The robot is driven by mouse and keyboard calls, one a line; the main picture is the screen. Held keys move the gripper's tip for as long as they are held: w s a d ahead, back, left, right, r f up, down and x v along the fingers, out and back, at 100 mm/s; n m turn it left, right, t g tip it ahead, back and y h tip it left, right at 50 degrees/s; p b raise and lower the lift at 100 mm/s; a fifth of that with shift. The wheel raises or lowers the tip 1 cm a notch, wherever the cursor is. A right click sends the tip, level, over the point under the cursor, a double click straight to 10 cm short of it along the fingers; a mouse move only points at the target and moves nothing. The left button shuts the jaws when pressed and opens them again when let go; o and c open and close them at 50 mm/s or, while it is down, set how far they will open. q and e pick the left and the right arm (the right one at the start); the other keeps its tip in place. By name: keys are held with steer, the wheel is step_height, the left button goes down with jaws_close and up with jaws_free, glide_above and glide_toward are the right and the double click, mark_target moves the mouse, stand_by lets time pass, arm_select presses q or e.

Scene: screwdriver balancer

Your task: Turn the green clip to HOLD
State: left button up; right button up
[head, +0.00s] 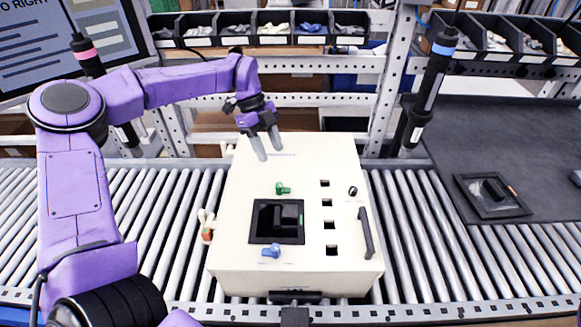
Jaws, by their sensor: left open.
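The green clip (283,189) sits on top of the cream box (330,160), just behind the black framed recess (277,222). Its markings are too small to read, so I cannot tell its setting. A blue clip (271,251) sits in front of the recess. My left gripper (268,148) is open and empty, pointing down over the back left part of the box, behind the green clip and apart from it. My right gripper is not in view.
The box rests on a roller conveyor (150,220). A black handle (366,233) and several square holes are on its right side. Two hanging screwdrivers, pink-banded (86,54) and blue-banded (432,80), flank the box behind. A dark mat (500,140) lies at right.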

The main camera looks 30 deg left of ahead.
mark_target(277, 184)
arm_select(q)
steer(key=s+d+f+p, duration=0.1)
steer(key=f, duration=0.1)
steer(key=s+d+f+p, duration=0.1)
steer(key=f, duration=0.1)
steer(key=s+d+f+p, duration=0.1)
steer(key=f, duration=0.1)
steer(key=shift+s+d, duration=0.15)
steer(key=shift+s, duration=0.25)
steer(key=f, duration=0.1)
steer(key=w+f, duration=0.1)
steer(key=shift+w+d+f, duration=0.3)
steer(key=shift+d, duration=0.05)
steer(key=shift+w+f, duration=0.25)
steer(key=shift+f, duration=0.05)
steer(key=shift+s+r, duration=0.15)
steer(key=shift+s, duration=0.15)
steer(key=shift+s+r, duration=0.15)
steer(key=shift+s, duration=0.05)
steer(key=c, duration=0.4)
jaws_close()
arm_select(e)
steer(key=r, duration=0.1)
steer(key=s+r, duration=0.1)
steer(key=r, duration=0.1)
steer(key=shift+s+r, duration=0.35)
